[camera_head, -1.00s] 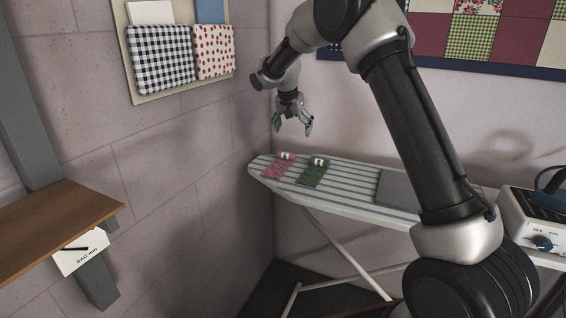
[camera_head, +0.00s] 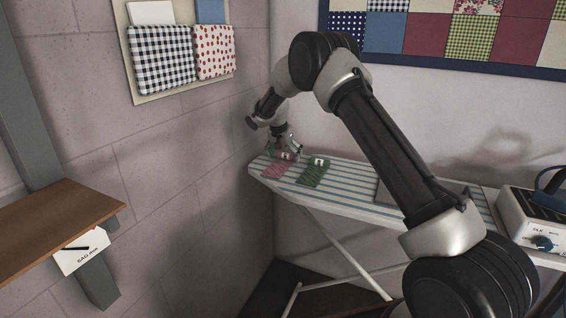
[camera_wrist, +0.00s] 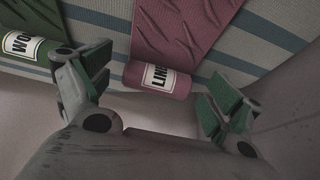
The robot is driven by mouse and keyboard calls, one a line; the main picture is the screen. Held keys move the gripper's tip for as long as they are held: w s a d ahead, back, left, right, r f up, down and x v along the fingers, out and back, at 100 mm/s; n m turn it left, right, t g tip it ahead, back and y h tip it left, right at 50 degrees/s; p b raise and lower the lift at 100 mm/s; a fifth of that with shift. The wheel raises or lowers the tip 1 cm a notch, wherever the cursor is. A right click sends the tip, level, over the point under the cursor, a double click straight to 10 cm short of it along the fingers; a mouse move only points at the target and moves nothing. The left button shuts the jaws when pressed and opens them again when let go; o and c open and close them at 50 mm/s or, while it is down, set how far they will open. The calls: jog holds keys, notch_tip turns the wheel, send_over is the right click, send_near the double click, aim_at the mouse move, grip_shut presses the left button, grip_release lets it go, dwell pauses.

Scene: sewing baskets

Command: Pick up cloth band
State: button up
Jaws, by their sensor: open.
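Two cloth bands lie on the striped ironing board (camera_head: 352,184), each partly rolled with a white label on its roll. The pink band (camera_head: 273,171) is at the board's left end. The green band (camera_head: 312,176) is to its right. My gripper (camera_head: 287,153) is at the pink band's rolled end and partly covers it. In the wrist view, the pink roll (camera_wrist: 172,85), label starting "LIN", shows between the two open fingers (camera_wrist: 155,88), with gaps on both sides. The green band's roll (camera_wrist: 27,54) is beyond the left finger. I cannot tell the fingers' exact height over the board.
The wall is close behind and left of the board's tip. A grey flat pad (camera_head: 392,190) lies farther right on the board, partly behind my arm. A white box with a blue knob (camera_head: 530,225) stands at the right. A wooden shelf (camera_head: 60,225) is at the left.

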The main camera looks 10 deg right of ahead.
jog(key=c, duration=1)
